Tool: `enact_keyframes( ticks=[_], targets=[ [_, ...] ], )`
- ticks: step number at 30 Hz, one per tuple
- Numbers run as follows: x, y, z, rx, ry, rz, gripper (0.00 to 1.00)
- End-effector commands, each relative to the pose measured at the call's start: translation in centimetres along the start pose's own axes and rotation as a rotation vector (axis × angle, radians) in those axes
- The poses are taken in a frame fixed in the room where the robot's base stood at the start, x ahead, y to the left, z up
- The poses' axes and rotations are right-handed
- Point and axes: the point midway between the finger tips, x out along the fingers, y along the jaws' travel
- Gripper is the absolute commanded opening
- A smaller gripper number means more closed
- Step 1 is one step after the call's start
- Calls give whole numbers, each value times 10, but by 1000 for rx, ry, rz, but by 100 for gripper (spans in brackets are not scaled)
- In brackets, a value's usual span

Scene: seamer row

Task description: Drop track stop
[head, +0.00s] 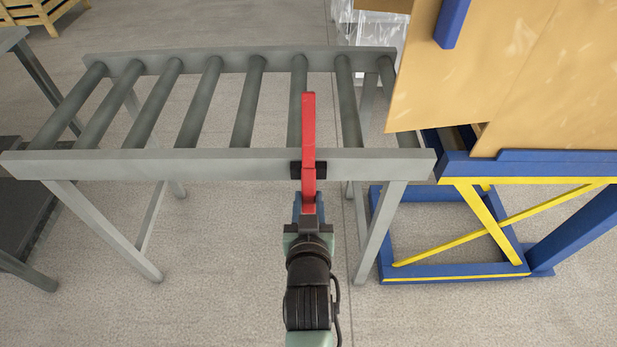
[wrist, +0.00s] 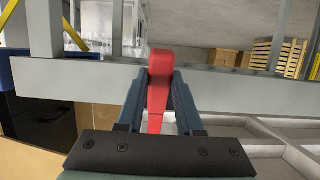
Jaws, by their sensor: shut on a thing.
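The track stop is a red lever (head: 308,130) mounted at a black bracket (head: 295,168) on the near rail of the grey roller conveyor (head: 220,164). Its upper part stands above the rail and reaches over the rollers in the head view. Its lower end hangs on my side of the rail. My gripper (head: 308,208) is at that lower end, in front of the rail. In the wrist view the red lever (wrist: 160,75) lies between the two blue fingers of my gripper (wrist: 160,92), which are shut on it.
To the right stands a blue and yellow frame (head: 455,279) with large tan panels (head: 545,80) above it, close to the conveyor's right end. A dark grey unit (head: 20,205) stands at the left. The rollers carry nothing. Conveyor legs (head: 380,230) flank my arm.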

Motion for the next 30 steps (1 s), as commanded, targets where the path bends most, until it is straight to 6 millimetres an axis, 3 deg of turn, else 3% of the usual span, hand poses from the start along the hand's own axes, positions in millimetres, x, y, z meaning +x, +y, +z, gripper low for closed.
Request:
enact_keyframes(
  ticks=[1, 30],
  targets=[
    [-6, 0, -12, -1, -29, 0, 0],
    [-40, 0, -45, 0, -656, 0, 0]
  ],
)
